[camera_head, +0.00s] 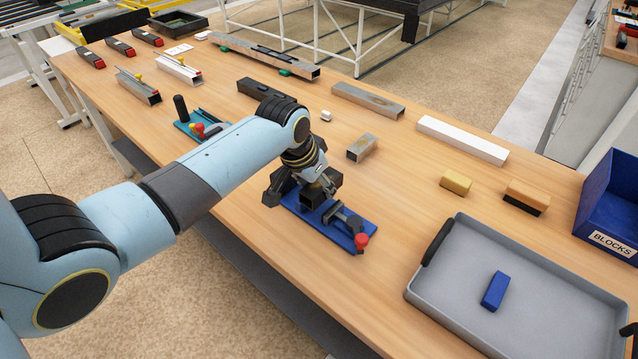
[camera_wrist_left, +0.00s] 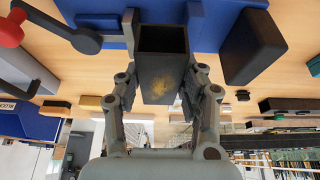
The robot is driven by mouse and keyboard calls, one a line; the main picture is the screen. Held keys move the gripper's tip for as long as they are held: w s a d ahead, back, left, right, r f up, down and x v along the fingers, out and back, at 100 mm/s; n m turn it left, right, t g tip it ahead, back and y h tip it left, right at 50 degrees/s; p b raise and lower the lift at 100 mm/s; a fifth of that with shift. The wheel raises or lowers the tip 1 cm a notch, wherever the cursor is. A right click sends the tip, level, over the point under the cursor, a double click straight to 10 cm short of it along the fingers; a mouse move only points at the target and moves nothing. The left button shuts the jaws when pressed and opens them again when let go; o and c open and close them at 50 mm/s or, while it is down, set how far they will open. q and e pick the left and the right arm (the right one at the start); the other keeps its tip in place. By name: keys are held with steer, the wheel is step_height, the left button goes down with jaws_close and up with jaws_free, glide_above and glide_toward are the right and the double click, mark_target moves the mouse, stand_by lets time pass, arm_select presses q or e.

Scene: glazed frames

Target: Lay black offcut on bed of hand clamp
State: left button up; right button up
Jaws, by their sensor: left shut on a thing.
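The black offcut (camera_head: 313,198) is a short dark hollow piece with a square open end. My left gripper (camera_head: 318,186) is shut on it over the left part of the hand clamp's blue base (camera_head: 361,221). In the left wrist view the offcut (camera_wrist_left: 160,75) is between the two fingers, its open end facing the blue base (camera_wrist_left: 100,22). I cannot tell whether it touches the bed. The clamp's dark arm and red knob (camera_head: 361,240) are to the right of the offcut. The gripper hides part of the clamp. My right gripper is not in view.
A grey tray (camera_head: 455,300) with a blue block (camera_head: 495,291) lies at the front right. A grey offcut (camera_head: 362,148), a white bar (camera_head: 462,139) and wood-coloured blocks (camera_head: 455,183) lie behind. A blue BLOCKS bin (camera_head: 612,205) stands at the right. Bare table lies around the clamp.

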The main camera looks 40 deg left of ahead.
arm_select(q)
steer(key=shift+f, duration=0.1)
steer(key=shift+f+b, duration=0.6)
steer(key=shift+f, duration=0.3)
steer(key=shift+f, duration=0.25)
stand_by(0.6)
steer(key=o, duration=1)
steer(key=v, duration=1.2)
